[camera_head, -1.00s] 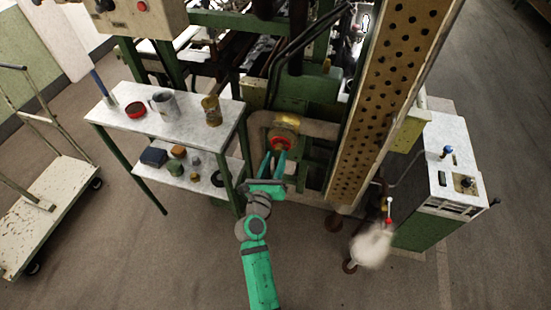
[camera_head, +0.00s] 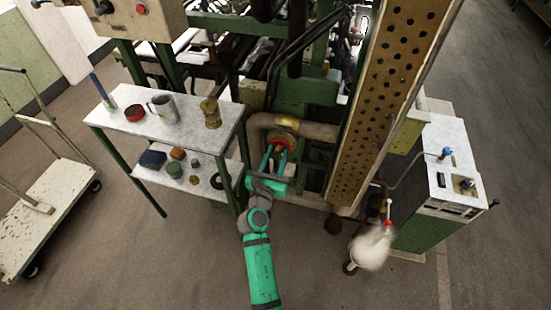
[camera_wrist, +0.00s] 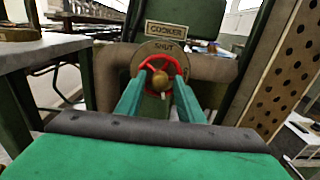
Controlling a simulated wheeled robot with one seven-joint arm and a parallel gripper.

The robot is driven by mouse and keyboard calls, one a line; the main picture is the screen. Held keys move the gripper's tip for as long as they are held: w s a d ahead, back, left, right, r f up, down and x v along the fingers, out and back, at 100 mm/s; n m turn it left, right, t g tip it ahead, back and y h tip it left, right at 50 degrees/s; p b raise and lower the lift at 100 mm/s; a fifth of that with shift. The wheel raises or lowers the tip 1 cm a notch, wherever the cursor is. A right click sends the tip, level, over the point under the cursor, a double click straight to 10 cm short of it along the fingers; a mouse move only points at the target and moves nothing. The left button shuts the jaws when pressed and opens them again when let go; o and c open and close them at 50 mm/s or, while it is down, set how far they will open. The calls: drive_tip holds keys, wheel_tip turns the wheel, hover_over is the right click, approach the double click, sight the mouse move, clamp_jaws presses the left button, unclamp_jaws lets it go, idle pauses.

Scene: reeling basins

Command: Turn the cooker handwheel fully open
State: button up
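The cooker handwheel (camera_wrist: 160,66) is a small red wheel with a brass hub. It is mounted below a sign (camera_wrist: 177,29) reading COOKER and in front of a round plate (camera_wrist: 163,47) marked SHUT. In the head view the handwheel (camera_head: 281,143) sits on the pipework, partly covered by my fingers. My gripper (camera_wrist: 162,82) has its two green fingers spread, their tips at the left and right of the wheel rim. I cannot tell whether they touch it. My gripper also shows in the head view (camera_head: 275,153).
A table (camera_head: 180,133) with a mug, a tin and a red dish stands close on the left, small items on its lower shelf. A perforated beige panel (camera_head: 388,90) slants close on the right. A green cabinet (camera_head: 425,228) stands further right, a trolley (camera_head: 50,220) far left.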

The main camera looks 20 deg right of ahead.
drive_tip(key=v, duration=0.7)
idle(0.5)
